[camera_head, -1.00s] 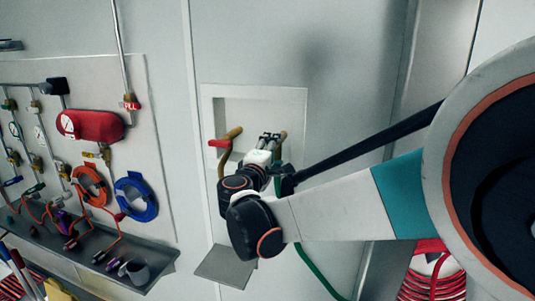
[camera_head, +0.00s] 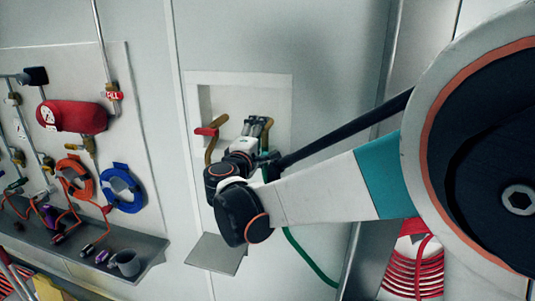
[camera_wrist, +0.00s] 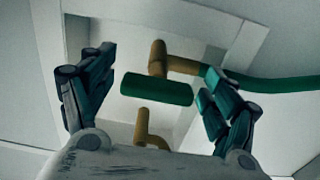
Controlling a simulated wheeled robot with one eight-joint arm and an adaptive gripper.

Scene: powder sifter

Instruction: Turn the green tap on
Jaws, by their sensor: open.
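The green tap's handle (camera_wrist: 157,89) is a short green bar on a brass pipe (camera_wrist: 158,58). In the wrist view it lies crosswise between my fingers, with small gaps at both sides. My gripper (camera_wrist: 160,62) is open and empty, one finger on each side of the handle. In the head view my gripper (camera_head: 257,127) is at the right brass pipe inside a white wall recess (camera_head: 240,78). The green handle is hidden there behind my gripper and wrist. A green hose (camera_head: 310,262) hangs below.
A red-handled tap (camera_head: 205,131) on a brass pipe is left of my gripper in the same recess. A grey shelf plate (camera_head: 216,253) juts out below. A panel with a red tank (camera_head: 75,116) and hoses is at the left. A coiled red hose (camera_head: 415,270) hangs at the lower right.

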